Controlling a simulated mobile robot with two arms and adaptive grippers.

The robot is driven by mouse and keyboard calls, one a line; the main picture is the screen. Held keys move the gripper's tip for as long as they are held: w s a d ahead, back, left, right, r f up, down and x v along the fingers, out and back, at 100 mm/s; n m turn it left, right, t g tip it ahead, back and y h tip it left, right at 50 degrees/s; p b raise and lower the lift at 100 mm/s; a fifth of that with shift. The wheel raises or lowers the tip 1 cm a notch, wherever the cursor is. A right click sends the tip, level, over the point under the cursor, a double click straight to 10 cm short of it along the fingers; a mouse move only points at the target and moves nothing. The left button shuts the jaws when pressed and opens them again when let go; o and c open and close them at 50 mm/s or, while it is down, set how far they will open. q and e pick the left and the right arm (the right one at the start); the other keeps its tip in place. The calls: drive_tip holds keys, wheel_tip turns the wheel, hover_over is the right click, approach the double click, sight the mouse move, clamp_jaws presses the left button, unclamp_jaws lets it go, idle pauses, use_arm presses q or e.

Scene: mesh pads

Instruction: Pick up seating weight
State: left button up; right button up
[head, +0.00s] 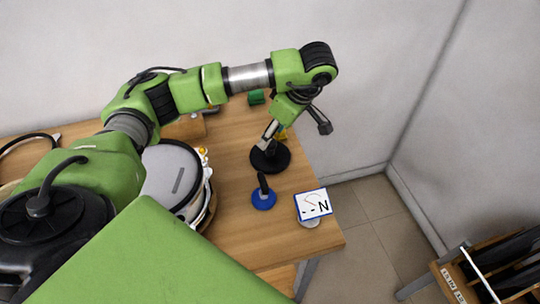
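A black round disc (279,161) lies on the wooden table, under my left gripper; it may be the seating weight. A smaller blue disc (264,203) with an upright black handle (263,183) stands nearer on the table; I cannot tell for sure which of the two is the weight. My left gripper (267,142) points down at the middle of the black disc. Its tips overlap the disc's centre, so whether they touch or hold anything is hidden. My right gripper is not in view.
A round grey-topped device (172,178) stands left of the discs, partly behind my arm. A white dial marked N (314,205) is near the table's right corner. A rack (480,270) stands beyond the floor gap at right.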

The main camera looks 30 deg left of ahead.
sight(270, 144)
use_arm(q)
drive_tip(key=x, duration=0.2)
drive_tip(key=d+p+x, duration=0.1)
drive_tip(key=x, duration=0.1)
drive_tip(key=shift+a+f, duration=0.15)
drive_tip(key=shift+f, duration=0.25)
drive_tip(key=shift+a+f, duration=0.1)
drive_tip(key=shift+f, duration=0.15)
clamp_jaws()
drive_tip(key=shift+w+r, duration=0.2)
